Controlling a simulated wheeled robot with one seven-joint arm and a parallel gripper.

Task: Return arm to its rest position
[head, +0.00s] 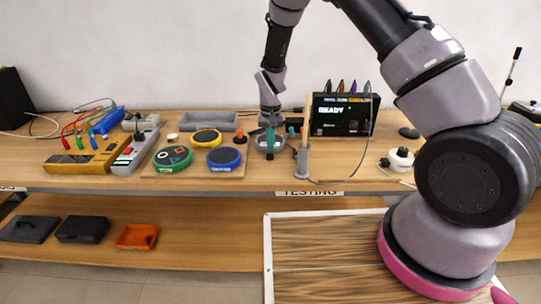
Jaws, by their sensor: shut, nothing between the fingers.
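My arm rises from its base at the right of the head view, bends over the bench and hangs down near the middle. My gripper (270,149) points downward at the end of it, shut and empty. Its teal fingers are small in the picture and sit over or in front of a grey round object (262,155) on the bench. I cannot tell whether they touch it.
Green (172,158), yellow (206,138) and blue (224,158) round pads lie left of my gripper. A grey holder (302,160) with an upright stick stands close right. A black box reading READY (342,115) is behind. The air above the bench's left is open.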

